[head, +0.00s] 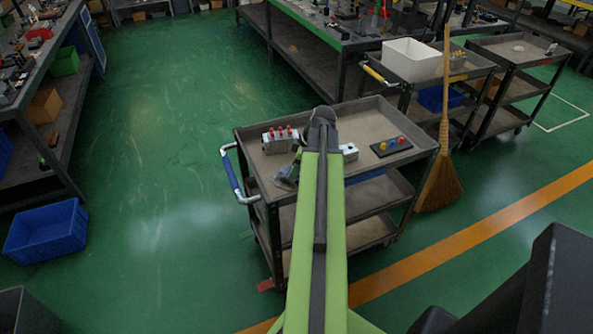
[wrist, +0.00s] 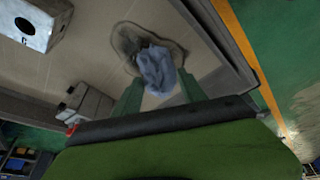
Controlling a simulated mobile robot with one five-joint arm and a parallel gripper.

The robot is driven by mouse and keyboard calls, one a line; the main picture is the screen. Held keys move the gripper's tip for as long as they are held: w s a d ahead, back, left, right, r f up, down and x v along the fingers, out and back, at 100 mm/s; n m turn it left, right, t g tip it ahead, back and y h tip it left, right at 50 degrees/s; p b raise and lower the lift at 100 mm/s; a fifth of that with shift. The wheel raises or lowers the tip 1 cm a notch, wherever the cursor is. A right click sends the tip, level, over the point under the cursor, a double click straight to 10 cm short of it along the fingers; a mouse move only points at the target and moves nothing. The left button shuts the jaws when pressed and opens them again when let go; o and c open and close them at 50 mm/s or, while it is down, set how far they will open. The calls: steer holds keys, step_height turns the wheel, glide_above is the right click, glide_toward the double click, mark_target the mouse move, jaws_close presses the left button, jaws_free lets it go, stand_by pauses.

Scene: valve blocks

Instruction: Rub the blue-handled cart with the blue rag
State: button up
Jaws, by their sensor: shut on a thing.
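The blue-handled cart (head: 370,118) stands in the middle of the head view, its blue handle (head: 230,170) at its left end. My gripper (wrist: 159,78) is shut on the blue rag (wrist: 157,68), a crumpled grey-blue cloth, in the wrist view. The rag is over the cart's top tray, at a dark-edged stain (wrist: 122,38); it appears to touch the tray, but I cannot be sure. In the head view my arm covers part of the tray, and the gripper is low near its left front corner.
On the tray are a grey block with red knobs (head: 280,139), a small pale block (head: 349,151) and a dark plate with yellow and blue knobs (head: 391,146). A broom (head: 440,180) leans at the right. A yellow-handled cart (head: 485,66) stands behind.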

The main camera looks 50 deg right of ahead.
steer(key=shift+w+d+r, duration=0.1)
steer(key=shift+w+d, duration=0.5)
steer(key=shift+w, duration=0.5)
steer(key=shift+w+d+r, duration=0.1)
steer(key=shift+w+d, duration=0.55)
steer(key=shift+w, duration=0.4)
steer(key=shift+w+d, duration=0.6)
steer(key=shift+w, duration=0.5)
steer(key=shift+w+a+r, duration=0.1)
steer(key=shift+w+a, duration=0.15)
steer(key=shift+a, duration=0.2)
steer(key=shift+w+a, duration=0.2)
steer(key=shift+a, duration=0.25)
steer(key=shift+s+a+r+p, duration=0.1)
steer(key=shift+s+a+p, duration=0.1)
steer(key=shift+s+a, duration=1.2)
steer(key=shift+s+a+r+p, duration=0.15)
steer(key=shift+s+a, duration=0.45)
steer(key=shift+s, duration=1.5)
steer(key=shift+s+a+r+p, duration=0.1)
steer(key=shift+s+a+p, duration=0.1)
steer(key=shift+s+a, duration=1.2)
steer(key=shift+s+d, duration=0.3)
steer(key=shift+d, duration=0.1)
step_height(320, 180, up, 6)
steer(key=p, duration=0.6)
step_height(320, 180, up, 3)
steer(key=p, duration=0.3)
